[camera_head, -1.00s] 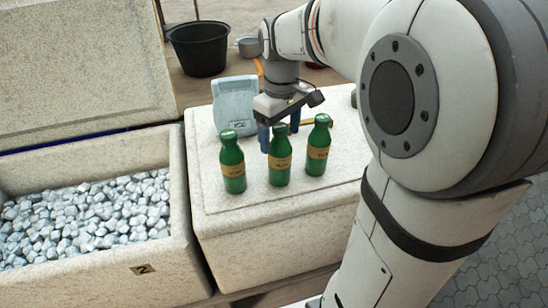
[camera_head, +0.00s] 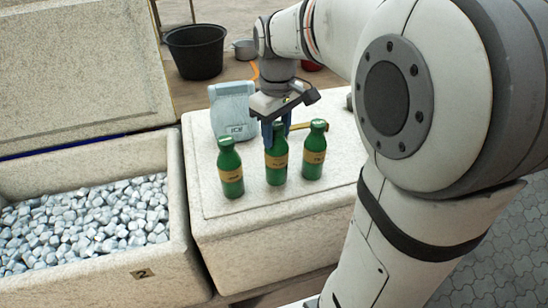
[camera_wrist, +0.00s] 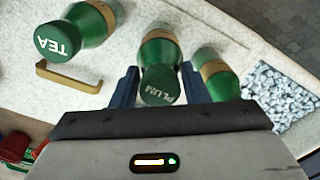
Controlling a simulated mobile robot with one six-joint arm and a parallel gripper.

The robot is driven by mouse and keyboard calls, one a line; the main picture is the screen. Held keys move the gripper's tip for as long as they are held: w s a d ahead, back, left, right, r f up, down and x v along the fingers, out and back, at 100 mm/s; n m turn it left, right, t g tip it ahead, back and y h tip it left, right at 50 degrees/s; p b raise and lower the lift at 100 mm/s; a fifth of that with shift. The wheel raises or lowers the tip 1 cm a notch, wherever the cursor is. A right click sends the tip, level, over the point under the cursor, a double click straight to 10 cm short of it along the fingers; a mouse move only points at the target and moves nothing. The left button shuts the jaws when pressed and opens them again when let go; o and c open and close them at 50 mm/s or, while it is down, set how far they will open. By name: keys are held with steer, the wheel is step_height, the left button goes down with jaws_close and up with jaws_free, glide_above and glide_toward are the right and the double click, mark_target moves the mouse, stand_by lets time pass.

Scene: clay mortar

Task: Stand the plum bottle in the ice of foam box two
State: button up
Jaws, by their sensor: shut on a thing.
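The plum bottle (camera_head: 276,160) is green with a tan label and stands upright in the middle of three green bottles on a closed foam box lid. Its cap reads PLUM in the wrist view (camera_wrist: 158,86). My gripper (camera_head: 272,132) reaches down over it, with blue fingers on either side of its neck, shut on it. Foam box two (camera_head: 142,273), marked 2, stands open at the left. It holds grey-white ice cubes (camera_head: 85,220), which also show in the wrist view (camera_wrist: 282,95).
One green bottle (camera_head: 230,170) stands close left of the plum bottle and another (camera_head: 314,155) close right; the TEA cap (camera_wrist: 60,42) shows in the wrist view. An ice bag (camera_head: 233,112) stands behind. The open box's wall (camera_head: 180,190) rises beside the lid.

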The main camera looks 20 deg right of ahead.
step_height(320, 180, up, 17)
steer(key=p, duration=1.1)
stand_by(1.3)
